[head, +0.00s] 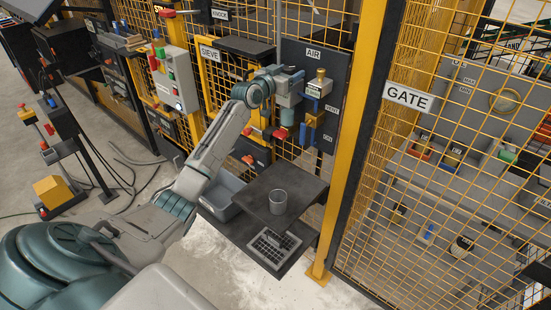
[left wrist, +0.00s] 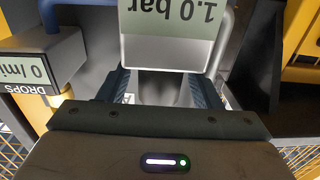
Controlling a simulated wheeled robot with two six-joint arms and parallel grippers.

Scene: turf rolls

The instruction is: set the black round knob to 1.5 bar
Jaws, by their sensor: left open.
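The AIR panel (head: 343,75) hangs on the fence in the head view, with brass and blue fittings. My left gripper (head: 298,86) is at its left part and hides what lies behind it. In the left wrist view, a display (left wrist: 172,20) reads 1.0 bar, upside down. My left gripper (left wrist: 162,86) also shows there, with its two fingers apart. A dark grey rounded shape (left wrist: 168,88) lies between the fingers below the display; it appears to be the knob. I cannot tell whether the fingers touch it. My right gripper is out of view.
A second display (left wrist: 25,72), marked DROPS, stands close on the left in the left wrist view. A dark shelf (head: 250,195) with a metal cup (head: 278,201) is below the panel. A yellow post (head: 355,130) stands just right of it.

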